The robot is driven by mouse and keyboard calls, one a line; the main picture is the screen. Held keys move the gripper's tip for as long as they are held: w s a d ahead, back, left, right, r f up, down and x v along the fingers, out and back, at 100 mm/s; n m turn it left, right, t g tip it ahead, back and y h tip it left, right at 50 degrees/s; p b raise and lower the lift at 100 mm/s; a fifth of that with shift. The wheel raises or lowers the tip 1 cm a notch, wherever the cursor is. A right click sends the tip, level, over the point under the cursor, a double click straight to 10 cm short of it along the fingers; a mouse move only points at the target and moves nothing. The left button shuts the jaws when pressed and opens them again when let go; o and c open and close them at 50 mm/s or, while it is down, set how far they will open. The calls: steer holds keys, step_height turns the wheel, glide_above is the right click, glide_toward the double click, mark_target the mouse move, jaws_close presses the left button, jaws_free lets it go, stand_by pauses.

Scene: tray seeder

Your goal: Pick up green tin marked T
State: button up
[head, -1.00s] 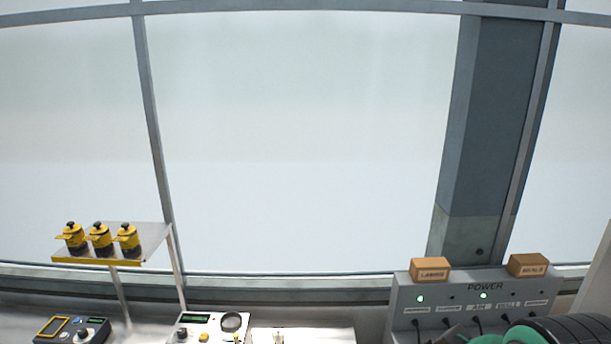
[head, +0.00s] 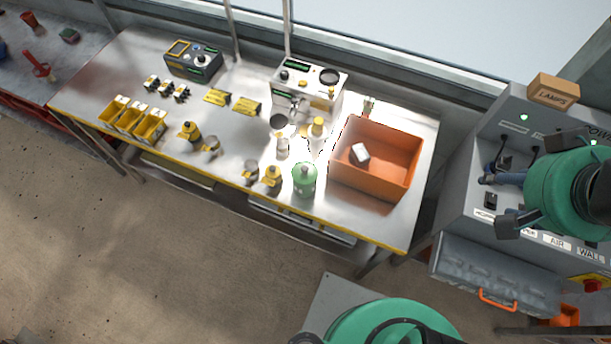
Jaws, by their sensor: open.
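A green tin (head: 304,181) with a pale top stands upright near the front edge of the steel bench, just left of the orange bin. No letter on it is readable at this size. My gripper (head: 497,203) shows at the right, its dark fingers spread apart in front of the grey power panel. It is open and nothing shows between the fingers. It is well to the right of the tin and apart from it, with the bin between them. Part of the gripper is hidden behind my green arm link.
Yellow-capped bottles (head: 272,175) and small jars stand close left of the tin. A white instrument (head: 308,88) stands behind. The power panel (head: 470,190) is at the right.

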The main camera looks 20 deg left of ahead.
steer(key=shift+o, duration=0.5)
steer(key=o, duration=0.7)
